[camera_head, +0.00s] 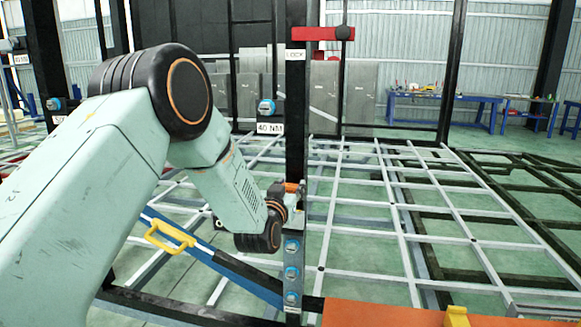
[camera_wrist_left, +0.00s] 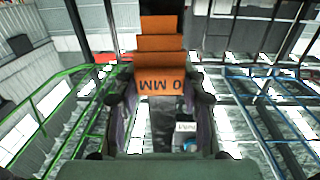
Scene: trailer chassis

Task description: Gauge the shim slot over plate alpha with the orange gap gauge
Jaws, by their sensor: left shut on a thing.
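The orange gap gauge (camera_wrist_left: 160,60) is a stepped block with upside-down black lettering that seems to read "0 MM". In the left wrist view it is gripped between the two fingers of my left gripper (camera_wrist_left: 161,98), its steps pointing away from the wrist. In the head view my left gripper (camera_head: 291,200) is at the black upright post (camera_head: 296,130), and only a small orange piece of the gauge (camera_head: 292,187) shows. Just below is a grey plate with several blue bolts (camera_head: 291,271). I cannot tell whether it is plate alpha. The shim slot cannot be made out. My right gripper is out of view.
A red lever (camera_head: 322,33) with a "LOCK" label is high on the post. A "40 NM" label (camera_head: 269,128) is left of it. A blue beam with a yellow handle (camera_head: 170,235) lies below my left arm. A white grid frame (camera_head: 400,205) spreads right. An orange surface (camera_head: 380,314) is in front.

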